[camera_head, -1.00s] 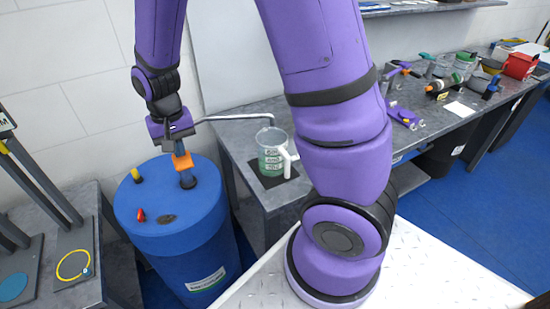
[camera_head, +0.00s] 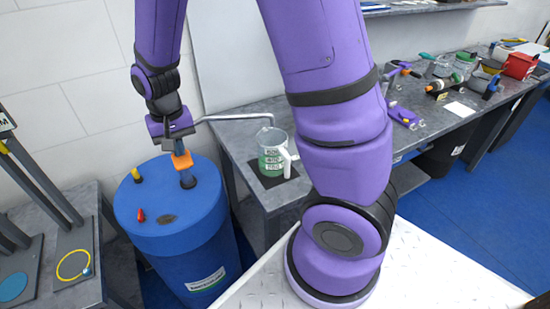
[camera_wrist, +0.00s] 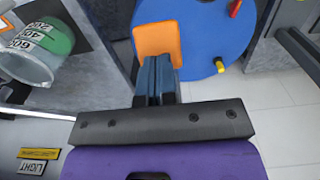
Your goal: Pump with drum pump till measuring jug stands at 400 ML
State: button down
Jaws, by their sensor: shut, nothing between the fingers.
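The drum pump stands on a blue drum (camera_head: 172,225), with an orange handle (camera_head: 182,160) on top and a grey spout pipe (camera_head: 235,117) reaching right to the measuring jug (camera_head: 273,158). The jug is clear, with white scale labels, and stands on a dark mat. It holds green liquid, also seen in the wrist view (camera_wrist: 48,45). The exact level against the marks is too small to read. My gripper (camera_head: 176,150) is shut, pointing down at the top of the orange handle. In the wrist view its closed fingers (camera_wrist: 155,75) are at the handle block (camera_wrist: 158,43), with nothing between them.
A yellow cap (camera_head: 136,174) and a red piece (camera_head: 141,215) stick up from the drum lid. The grey bench (camera_head: 225,140) carries several tools and containers farther right. A low grey table (camera_head: 85,240) with a yellow ring stands at left.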

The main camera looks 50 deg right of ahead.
jog(key=shift+r, duration=2.85)
jog(key=shift+f, duration=0.1)
jog(key=shift+f, duration=3.3)
jog(key=shift+r, duration=3.4)
